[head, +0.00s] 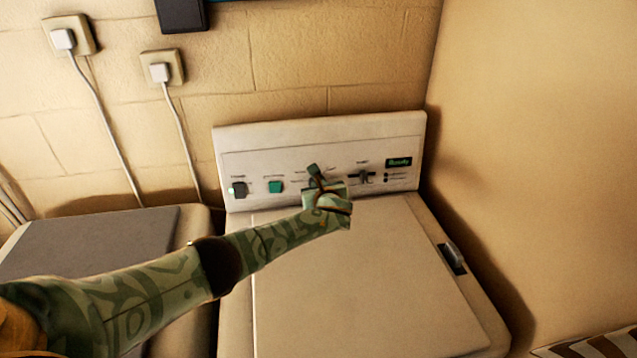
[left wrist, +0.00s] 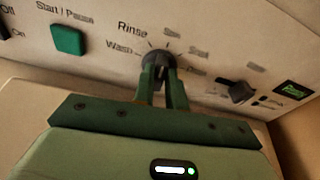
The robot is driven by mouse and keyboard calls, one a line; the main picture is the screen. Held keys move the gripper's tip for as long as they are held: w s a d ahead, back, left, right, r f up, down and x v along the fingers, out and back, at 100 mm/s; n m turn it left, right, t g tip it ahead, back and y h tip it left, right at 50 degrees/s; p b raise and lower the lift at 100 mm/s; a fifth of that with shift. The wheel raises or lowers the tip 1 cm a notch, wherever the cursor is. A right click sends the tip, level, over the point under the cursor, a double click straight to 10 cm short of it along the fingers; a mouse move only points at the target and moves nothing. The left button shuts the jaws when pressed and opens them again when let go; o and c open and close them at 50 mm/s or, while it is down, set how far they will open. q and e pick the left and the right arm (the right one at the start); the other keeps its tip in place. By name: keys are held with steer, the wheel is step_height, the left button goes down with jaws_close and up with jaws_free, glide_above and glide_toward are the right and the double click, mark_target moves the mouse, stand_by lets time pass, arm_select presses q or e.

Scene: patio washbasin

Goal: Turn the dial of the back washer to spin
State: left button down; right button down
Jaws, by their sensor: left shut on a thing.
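My left gripper (left wrist: 161,73) is shut on the dial, one finger on each side. In the head view my left gripper (head: 318,181) is at the middle of the panel and hides most of the dial. I cannot tell which label the dial points at. My right gripper is not in view.
A green Start / Pause button (head: 275,187) and a dark on/off switch (head: 238,190) are left of the dial. A second dark knob (head: 364,178) and a lit green display (head: 398,162) are to its right. The washer lid (head: 360,270) below is shut and clear.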

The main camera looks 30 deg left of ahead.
arm_select(q)
steer(key=shift+d+f+m, duration=0.1)
steer(key=shift+m, duration=0.4)
steer(key=c, duration=1.4)
jaws_free()
steer(key=shift+c, duration=0.2)
steer(key=shift+s+p, duration=0.1)
steer(key=shift+p, duration=0.2)
steer(key=p+v, duration=0.3)
steer(key=v, duration=0.4)
steer(key=shift+d+r+p, duration=0.15)
steer(key=shift+r+p, duration=0.1)
steer(key=shift+p, duration=0.1)
steer(key=p+v, duration=0.1)
steer(key=v, duration=0.8)
steer(key=shift+f, duration=0.15)
